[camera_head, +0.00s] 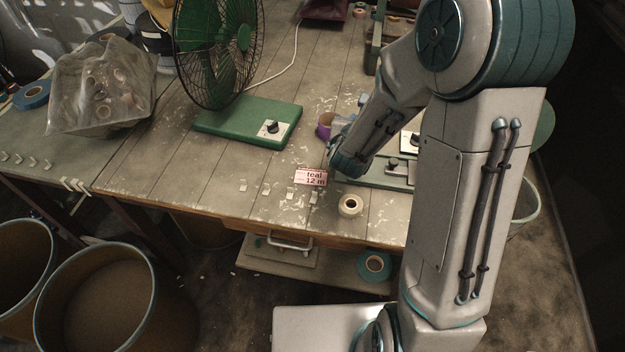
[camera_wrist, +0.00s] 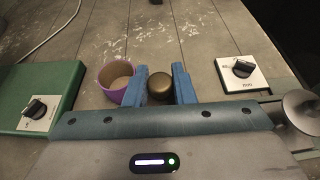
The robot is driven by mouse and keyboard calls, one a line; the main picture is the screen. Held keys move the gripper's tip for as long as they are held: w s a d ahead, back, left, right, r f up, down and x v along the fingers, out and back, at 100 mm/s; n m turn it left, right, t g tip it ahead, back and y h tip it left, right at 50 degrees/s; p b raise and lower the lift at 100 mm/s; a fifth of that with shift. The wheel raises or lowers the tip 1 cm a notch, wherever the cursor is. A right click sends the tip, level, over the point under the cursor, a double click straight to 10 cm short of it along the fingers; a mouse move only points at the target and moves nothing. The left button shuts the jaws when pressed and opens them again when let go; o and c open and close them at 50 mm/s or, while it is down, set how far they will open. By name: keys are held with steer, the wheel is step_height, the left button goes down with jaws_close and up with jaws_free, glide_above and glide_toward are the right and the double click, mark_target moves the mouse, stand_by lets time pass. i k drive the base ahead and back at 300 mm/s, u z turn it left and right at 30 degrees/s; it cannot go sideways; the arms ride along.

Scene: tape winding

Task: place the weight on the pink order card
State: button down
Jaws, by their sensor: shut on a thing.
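The pink order card (camera_head: 311,177) lies on the worktable near its front edge and reads "teal 12 m". It does not show in the wrist view. My gripper (camera_wrist: 160,86) has its two blue fingers shut on a dark brass weight (camera_wrist: 160,88). I cannot tell whether the weight touches the table. In the head view my gripper (camera_head: 338,122) is behind the card, beside the purple cup-like ring, and my arm hides the weight.
The purple ring (camera_wrist: 116,80) stands just left of my fingers. A green fan base (camera_head: 250,122) is left of the card. A cream tape roll (camera_head: 350,206) sits right of the card. A device with a dial (camera_wrist: 242,72) stands to the right.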

mark_target(311, 174)
steer(key=u, duration=0.55)
steer(key=k, duration=1.15)
steer(key=u, duration=1.1)
steer(key=i, duration=1.35)
steer(key=z, duration=0.8)
steer(key=i, duration=0.35)
steer(key=z, duration=0.25)
